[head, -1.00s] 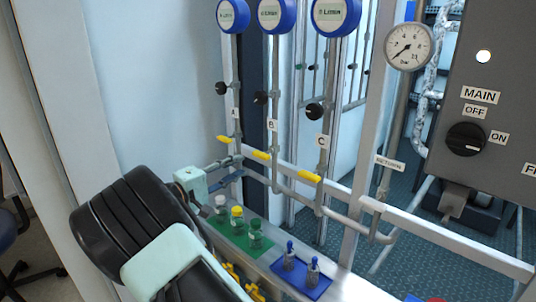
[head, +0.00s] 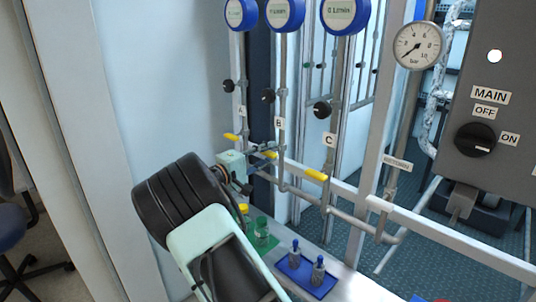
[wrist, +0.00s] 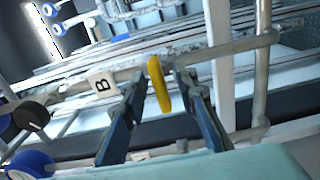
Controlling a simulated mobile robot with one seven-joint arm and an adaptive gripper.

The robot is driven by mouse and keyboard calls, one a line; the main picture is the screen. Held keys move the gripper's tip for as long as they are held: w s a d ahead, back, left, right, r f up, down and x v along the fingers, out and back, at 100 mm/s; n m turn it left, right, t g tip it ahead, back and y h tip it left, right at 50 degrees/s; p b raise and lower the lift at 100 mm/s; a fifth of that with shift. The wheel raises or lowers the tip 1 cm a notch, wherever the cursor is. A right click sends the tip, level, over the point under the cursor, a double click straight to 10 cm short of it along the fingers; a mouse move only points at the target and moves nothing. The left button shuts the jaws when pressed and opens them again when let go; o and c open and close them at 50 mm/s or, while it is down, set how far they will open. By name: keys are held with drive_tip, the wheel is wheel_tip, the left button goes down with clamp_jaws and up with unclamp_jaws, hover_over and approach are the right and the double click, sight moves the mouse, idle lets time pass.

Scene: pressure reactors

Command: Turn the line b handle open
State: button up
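The line b handle is a short yellow lever (head: 270,154) on the pipe below the B label (head: 278,123). In the wrist view the yellow lever (wrist: 161,88) stands between the two dark fingers of my gripper (wrist: 161,72), near their tips. The fingers are apart, and a gap shows beside the lever, so I see no clear grip on it. The B label (wrist: 101,86) is just left of the lever. In the head view my gripper (head: 260,149) reaches the line b lever from the left, and its fingers partly hide the pipes there.
Yellow levers of line A (head: 231,136) and line C (head: 316,175) flank line b. Black knobs (head: 268,95) sit above. Below are a green tray (head: 273,246) and a blue tray (head: 294,263) with bottles. A control panel (head: 500,120) stands right.

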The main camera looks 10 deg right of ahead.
drive_tip(key=shift+c, duration=0.3)
clamp_jaws()
drive_tip(key=shift+n, duration=0.4)
drive_tip(key=n+p, duration=0.2)
drive_tip(key=n, duration=0.1)
drive_tip(key=shift+r, duration=0.15)
drive_tip(key=n+p, duration=0.2)
drive_tip(key=n, duration=0.1)
drive_tip(key=shift+n, duration=0.3)
drive_tip(key=n+p, duration=0.4)
drive_tip(key=n, duration=0.1)
drive_tip(key=shift+n, duration=0.3)
drive_tip(key=n+p, duration=0.2)
drive_tip(key=n, duration=0.2)
drive_tip(key=shift+n+p, duration=0.35)
drive_tip(key=shift+n, duration=0.05)
